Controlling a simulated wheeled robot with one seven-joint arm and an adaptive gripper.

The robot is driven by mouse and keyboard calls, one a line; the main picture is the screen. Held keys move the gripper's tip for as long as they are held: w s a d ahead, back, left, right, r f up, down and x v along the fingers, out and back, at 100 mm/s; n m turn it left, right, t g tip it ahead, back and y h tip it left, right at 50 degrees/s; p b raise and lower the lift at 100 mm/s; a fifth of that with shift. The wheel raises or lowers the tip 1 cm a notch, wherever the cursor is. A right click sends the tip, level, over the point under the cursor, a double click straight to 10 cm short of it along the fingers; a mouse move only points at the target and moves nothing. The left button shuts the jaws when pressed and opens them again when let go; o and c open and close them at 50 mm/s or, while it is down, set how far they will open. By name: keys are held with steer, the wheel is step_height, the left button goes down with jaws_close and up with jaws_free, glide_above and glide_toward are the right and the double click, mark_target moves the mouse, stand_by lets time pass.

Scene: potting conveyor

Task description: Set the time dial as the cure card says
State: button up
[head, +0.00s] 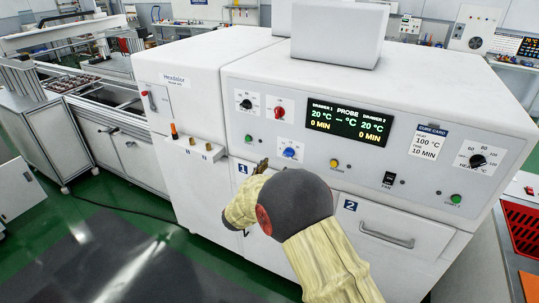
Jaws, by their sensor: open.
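The cure card (428,142) on the white oven front reads heat 100 °C and time 10 min. Several dials show: a black one (246,104), a red one (279,112), a blue one (289,152) and a larger black one (478,161) at the right, whose label seems to read heat. I cannot read which is the time dial. The display (346,123) shows 20 °C and 0 min for both drawers. My gripper (262,166) is open in front of the panel, left of and below the blue dial. My arm hides much of its body and drawer 1.
Drawer 2 (387,238) is shut, with a bar handle. A black fan switch (388,179), a yellow button (334,163) and green buttons (456,199) sit on the panel. A red tray (522,230) lies at the right. Green floor is clear at the left.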

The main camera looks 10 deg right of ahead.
mark_target(287, 155)
steer(key=shift+h, duration=0.6)
steer(key=w+d, duration=0.1)
steer(key=w+d+r+b, duration=0.1)
steer(key=w+d, duration=0.2)
steer(key=d, duration=0.1)
steer(key=shift+w+d+r, duration=0.25)
steer(key=shift+w, duration=0.1)
steer(key=shift+w+d+r+b, duration=0.1)
steer(key=shift+w+d+b, duration=0.2)
steer(key=shift+w, duration=0.15)
steer(key=shift+c, duration=0.5)
steer(key=c, duration=1.1)
